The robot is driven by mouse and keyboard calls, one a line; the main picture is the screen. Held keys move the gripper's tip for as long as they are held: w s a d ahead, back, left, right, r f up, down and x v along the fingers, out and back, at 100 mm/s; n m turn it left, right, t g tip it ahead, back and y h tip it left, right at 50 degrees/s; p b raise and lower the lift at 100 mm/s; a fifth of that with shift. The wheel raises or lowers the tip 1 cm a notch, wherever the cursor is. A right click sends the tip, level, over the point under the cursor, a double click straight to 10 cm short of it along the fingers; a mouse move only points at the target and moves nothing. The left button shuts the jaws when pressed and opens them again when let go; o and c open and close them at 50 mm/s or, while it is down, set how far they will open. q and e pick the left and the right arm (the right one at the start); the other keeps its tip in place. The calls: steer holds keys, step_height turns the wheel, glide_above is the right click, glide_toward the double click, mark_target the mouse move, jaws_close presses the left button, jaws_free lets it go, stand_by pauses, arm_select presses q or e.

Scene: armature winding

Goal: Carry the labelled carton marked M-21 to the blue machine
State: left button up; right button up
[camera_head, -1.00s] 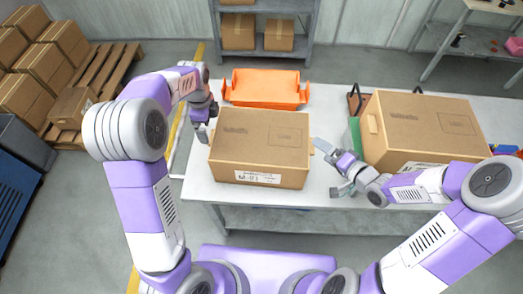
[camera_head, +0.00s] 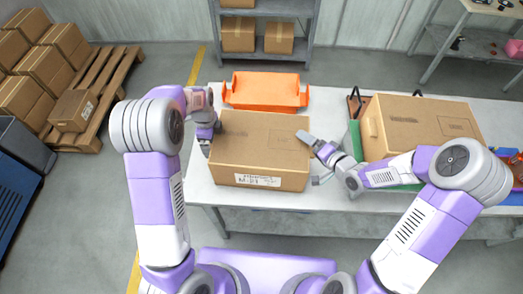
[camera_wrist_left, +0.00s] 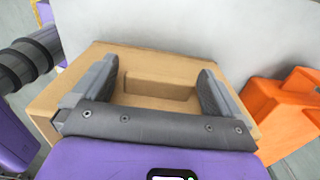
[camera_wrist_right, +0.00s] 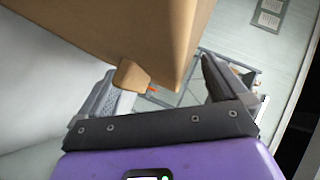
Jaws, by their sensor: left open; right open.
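The carton (camera_head: 262,150) with a white M-21 label (camera_head: 258,180) on its front sits on the grey-white table (camera_head: 225,208). My left gripper (camera_head: 207,136) is at its left side. In the left wrist view the open left gripper (camera_wrist_left: 160,88) has the carton's tan side handle (camera_wrist_left: 160,88) between its fingers. My right gripper (camera_head: 308,150) is at the carton's right side. In the right wrist view the open right gripper (camera_wrist_right: 168,90) has the other handle block (camera_wrist_right: 132,74) near its left finger. A blue slatted machine body (camera_head: 18,185) stands at the left edge.
A second carton (camera_head: 420,130) sits to the right on the table, on a green surface. An orange tray (camera_head: 265,90) lies just behind the M-21 carton. Boxes on a wooden pallet (camera_head: 95,95) stand at far left. Grey floor is clear between pallet and table.

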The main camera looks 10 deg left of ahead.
arm_select(q)
steer(key=shift+c, duration=0.3)
arm_select(e)
steer(key=shift+c, duration=0.3)
arm_select(q)
steer(key=shift+d, duration=0.1)
jaws_close()
arm_select(e)
steer(key=shift+s+a+f, duration=0.1)
jaws_close()
arm_select(q)
steer(key=shift+r, duration=0.1)
